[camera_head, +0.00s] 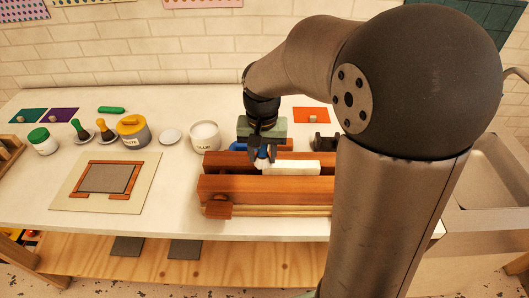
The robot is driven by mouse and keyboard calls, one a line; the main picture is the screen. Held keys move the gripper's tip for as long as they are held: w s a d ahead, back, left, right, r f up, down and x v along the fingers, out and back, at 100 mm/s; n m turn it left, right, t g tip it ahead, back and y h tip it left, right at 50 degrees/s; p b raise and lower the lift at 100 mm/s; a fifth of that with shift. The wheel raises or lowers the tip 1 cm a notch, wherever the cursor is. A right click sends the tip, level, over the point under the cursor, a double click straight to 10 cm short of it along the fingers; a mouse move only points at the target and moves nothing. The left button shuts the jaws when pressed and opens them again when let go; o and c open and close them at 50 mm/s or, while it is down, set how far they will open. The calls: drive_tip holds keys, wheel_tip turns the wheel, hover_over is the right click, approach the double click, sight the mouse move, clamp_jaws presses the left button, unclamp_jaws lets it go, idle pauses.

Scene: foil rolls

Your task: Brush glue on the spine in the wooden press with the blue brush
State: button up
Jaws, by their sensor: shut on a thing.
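The wooden press (280,188) stands on the white table at the centre right. A white block with its spine (298,167) facing up sits between the two red-brown beams of the press. My gripper (262,158) is over the left end of the press, pointing down. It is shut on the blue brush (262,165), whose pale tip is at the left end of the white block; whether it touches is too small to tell. The open glue pot (205,137) stands behind and left of the press. My arm hides the right part of the press.
The lid (171,136), a yellow paste pot (133,131), two brushes on small dishes (105,130) and a green-capped jar (42,141) stand to the left. A framed board (108,178) lies at the front left. A sink (495,185) is at the right.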

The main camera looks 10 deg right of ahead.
drive_tip(key=r+p, duration=0.1)
drive_tip(key=r, duration=0.2)
drive_tip(key=shift+s+d+r+p, duration=0.1)
drive_tip(key=shift+d+r+p, duration=0.1)
drive_tip(key=shift+r+p, duration=0.2)
drive_tip(key=shift+a+r, duration=0.1)
drive_tip(key=shift+r, duration=0.25)
drive_tip(key=shift+r+p, duration=1.55)
drive_tip(key=shift+r, duration=0.25)
